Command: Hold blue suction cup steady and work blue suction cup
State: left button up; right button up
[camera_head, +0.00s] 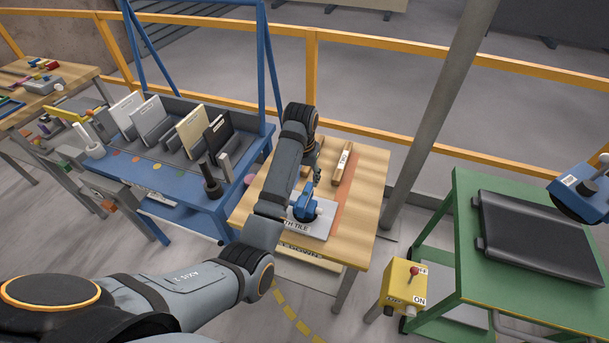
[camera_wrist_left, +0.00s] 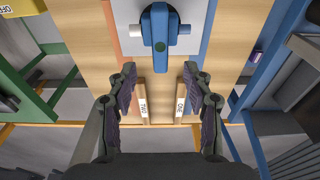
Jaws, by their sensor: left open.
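The blue suction cup (camera_head: 306,206) sits on a pale tile (camera_head: 318,227) lettered "TH TILE" on a wooden-topped table. My left gripper (camera_head: 314,174) is above and behind the cup in the head view; my forearm hides part of the tile. My right gripper is not in view.
Wooden bars marked TWO (camera_wrist_left: 143,103) and ONE (camera_wrist_left: 180,103) lie on the table near my fingers. A blue rack (camera_head: 165,180) holding slabs stands left. A green table (camera_head: 456,240) with a black slab (camera_head: 525,235) and a yellow control box (camera_head: 400,286) stand right.

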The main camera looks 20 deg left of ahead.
aim_at(305, 194)
pick_arm(q)
jog(key=shift+s+f, duration=0.1)
jog(key=shift+f, duration=0.05)
jog(key=f, duration=0.3)
jog(key=w+f, duration=0.1)
jog(key=f, duration=0.2)
jog(key=f+p, duration=0.1)
jog(key=f, duration=0.3)
jog(key=shift+w, duration=0.2)
grip_shut()
dwell(1.2)
